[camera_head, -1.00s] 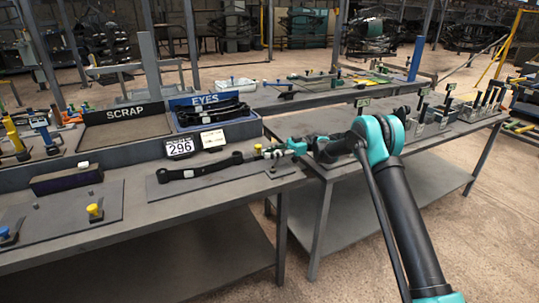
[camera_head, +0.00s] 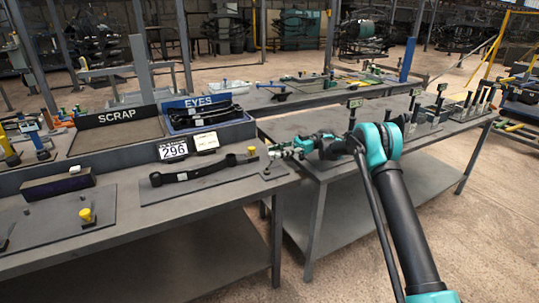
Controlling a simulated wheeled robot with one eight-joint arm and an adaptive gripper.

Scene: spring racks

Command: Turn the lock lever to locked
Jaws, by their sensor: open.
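My gripper (camera_head: 278,151) is at the end of my teal and black arm, above the right end of the near left bench. It is small in the picture, with its jaws open and nothing seen between them. A small dark fitting with a lever-like part (camera_head: 268,168) stands on the plate just below and left of the gripper. It may be the lock lever, but its position is too small to tell. A black spring leaf with an eye at each end (camera_head: 205,170) lies on the plate, left of the gripper. The gripper appears apart from both.
A yellow knob (camera_head: 86,215) stands at left. Several upright levers (camera_head: 480,100) stand on the right bench.

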